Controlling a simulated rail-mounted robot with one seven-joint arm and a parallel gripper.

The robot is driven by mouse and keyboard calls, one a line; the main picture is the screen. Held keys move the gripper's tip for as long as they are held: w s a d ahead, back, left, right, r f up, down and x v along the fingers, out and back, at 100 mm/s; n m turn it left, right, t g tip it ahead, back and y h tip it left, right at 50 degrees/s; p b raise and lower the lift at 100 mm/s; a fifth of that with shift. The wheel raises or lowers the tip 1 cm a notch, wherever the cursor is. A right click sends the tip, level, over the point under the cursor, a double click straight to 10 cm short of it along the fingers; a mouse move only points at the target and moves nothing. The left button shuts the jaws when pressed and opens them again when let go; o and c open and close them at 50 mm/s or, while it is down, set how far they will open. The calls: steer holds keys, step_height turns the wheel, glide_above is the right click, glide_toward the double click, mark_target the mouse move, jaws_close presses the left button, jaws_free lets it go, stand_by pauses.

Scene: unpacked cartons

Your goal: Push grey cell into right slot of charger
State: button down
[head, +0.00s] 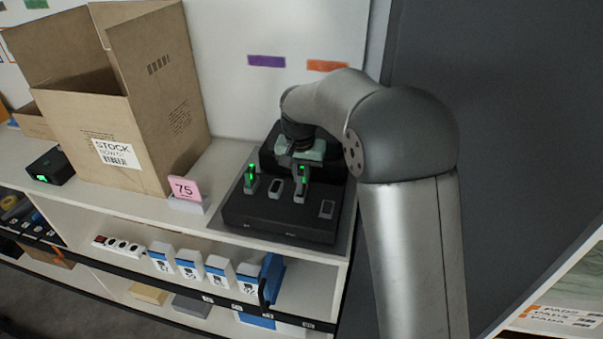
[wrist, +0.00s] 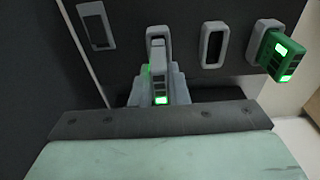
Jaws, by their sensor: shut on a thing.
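The black charger (head: 285,225) sits on the shelf top with a row of grey-rimmed slots. My gripper (head: 302,172) is shut on a grey cell with a lit green light, over the slot second from the right. In the wrist view the grey cell (wrist: 160,90) is between the fingers, lined up with a grey slot rim (wrist: 157,36). How deep it sits in that slot is hidden by the fingers. The rightmost slot (head: 326,209) is empty; it shows at left in the wrist view (wrist: 97,26).
A green-lit cell (head: 251,180) stands in the charger's leftmost slot, and the slot beside it (head: 275,187) is empty. A pink "75" sign (head: 185,188) and a large open carton (head: 130,115) stand to the left. A white wall (head: 230,95) rises behind.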

mark_target(299, 177)
steer(key=shift+f+b, duration=0.65)
steer(key=shift+f, duration=0.3)
stand_by(1.5)
steer(key=c, duration=1.3)
jaws_free()
steer(key=r, duration=0.5)
steer(key=s+r, duration=0.1)
steer(key=r, duration=0.5)
steer(key=s+r, duration=0.1)
steer(key=r, duration=0.5)
steer(key=shift+a+r+b, duration=0.2)
steer(key=shift+a+b, duration=0.05)
steer(key=shift+b, duration=0.05)
